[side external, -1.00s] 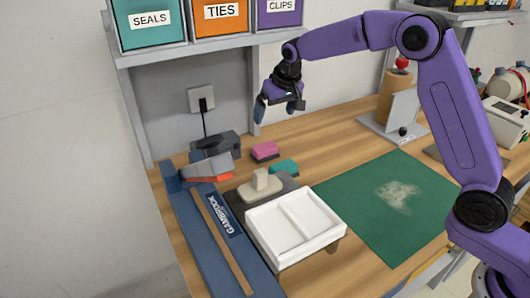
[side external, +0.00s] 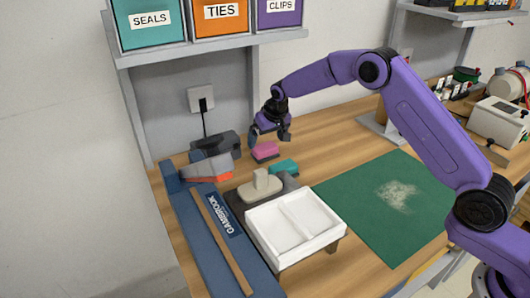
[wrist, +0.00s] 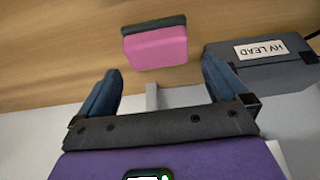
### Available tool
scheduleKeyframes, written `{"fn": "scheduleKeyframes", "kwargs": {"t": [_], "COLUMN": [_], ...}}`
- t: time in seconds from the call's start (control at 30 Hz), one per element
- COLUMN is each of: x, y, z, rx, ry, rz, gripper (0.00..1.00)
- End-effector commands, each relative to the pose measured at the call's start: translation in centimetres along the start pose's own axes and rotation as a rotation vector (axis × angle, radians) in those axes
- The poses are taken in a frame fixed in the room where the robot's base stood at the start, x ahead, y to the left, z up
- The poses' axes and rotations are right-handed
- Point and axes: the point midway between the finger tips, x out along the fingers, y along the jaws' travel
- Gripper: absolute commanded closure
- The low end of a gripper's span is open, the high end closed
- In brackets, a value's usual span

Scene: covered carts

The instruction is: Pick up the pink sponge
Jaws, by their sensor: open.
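The pink sponge (side external: 265,150) is a small block with a dark layer, lying on the wooden bench in front of the grey wall panel. In the wrist view the pink sponge (wrist: 157,48) is just beyond the fingertips, between the lines of the two fingers. My gripper (side external: 269,141) hangs pointing down, close above and behind the sponge in the side view. In the wrist view my gripper (wrist: 160,70) has its blue fingers spread apart with nothing between them.
A teal sponge (side external: 284,167) lies nearby, with a beige block-handled tool (side external: 261,185) and white divided tray (side external: 336,231) in front. A dark box labelled HV LEAD (wrist: 262,66) stands beside the sponge. The green mat (side external: 350,200) is clear except for pale crumbs.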

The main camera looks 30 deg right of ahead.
Motion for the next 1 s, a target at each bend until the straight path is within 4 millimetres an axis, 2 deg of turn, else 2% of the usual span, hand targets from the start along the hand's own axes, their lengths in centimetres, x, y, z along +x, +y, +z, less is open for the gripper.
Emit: {"fn": "scheduleKeyframes", "kwargs": {"t": [0.23,0.4,0.7,0.73,0.83,0.87,0.93,0.97,1.0], "x": [3.2,4.8,5.1,5.1,5.1,5.1,5.1,5.1,5.1], "y": [0.3,0.2,0.2,0.2,0.2,0.2,0.2,0.2,0.2], "z": [0.5,0.4,0.4,0.4,0.4,0.4,0.4,0.4,0.4], "rx": [0.000,0.000,0.000,0.000,0.000,0.000,0.000,0.000,-0.001], "ry": [-0.004,-0.001,0.000,0.000,-0.001,-0.001,0.000,0.000,0.000], "rz": [0.001,0.001,0.000,0.000,0.000,0.000,0.000,0.000,0.000], "gripper": [0.00,0.00,0.00,0.03,0.36,0.41,0.41,0.46,0.46]}}
